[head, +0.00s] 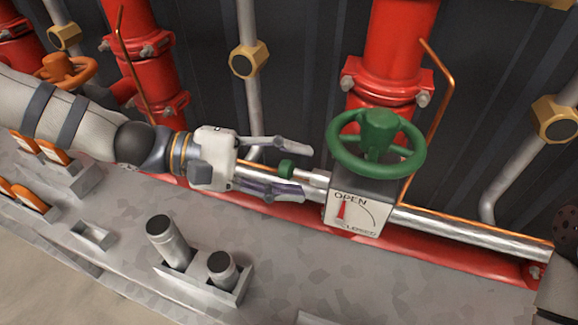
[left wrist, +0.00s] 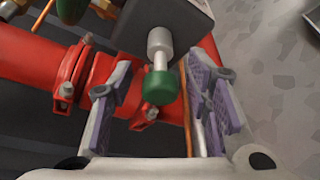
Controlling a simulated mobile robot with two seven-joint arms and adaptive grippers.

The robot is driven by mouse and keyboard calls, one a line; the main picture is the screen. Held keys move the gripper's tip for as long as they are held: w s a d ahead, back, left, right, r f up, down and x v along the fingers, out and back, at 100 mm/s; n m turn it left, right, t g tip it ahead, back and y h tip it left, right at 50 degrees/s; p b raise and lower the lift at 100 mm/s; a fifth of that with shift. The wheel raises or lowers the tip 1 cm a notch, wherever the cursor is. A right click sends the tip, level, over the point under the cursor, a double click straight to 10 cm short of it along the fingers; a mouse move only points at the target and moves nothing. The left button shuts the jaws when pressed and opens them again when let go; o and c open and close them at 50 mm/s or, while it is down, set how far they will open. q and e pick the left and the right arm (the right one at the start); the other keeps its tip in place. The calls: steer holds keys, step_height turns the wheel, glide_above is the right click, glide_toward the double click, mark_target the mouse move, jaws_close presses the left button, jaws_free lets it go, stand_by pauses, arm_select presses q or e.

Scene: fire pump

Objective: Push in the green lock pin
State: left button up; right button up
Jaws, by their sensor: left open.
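The green lock pin (head: 286,168) is a short green knob on a thin silver stem. It sticks out of a silver collar (head: 315,178) on the left side of the valve box (head: 358,205). In the left wrist view the green knob (left wrist: 160,88) faces me, with the stem and collar (left wrist: 160,42) behind it. My left gripper (head: 304,171) is open, with one finger on each side of the knob. In the left wrist view the fingers (left wrist: 165,72) stand apart from it. My right gripper is not in view.
A green handwheel (head: 376,142) sits on top of the box, whose dial pointer is near OPEN. Red pipes (head: 393,50) and a thin copper tube (head: 438,100) rise behind. Metal cylinders (head: 168,241) stand on the grey ledge in front.

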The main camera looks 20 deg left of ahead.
arm_select(q)
steer(key=shift+a+r, duration=0.1)
steer(key=shift+a, duration=0.35)
steer(key=v, duration=1.1)
steer(key=shift+s, duration=0.15)
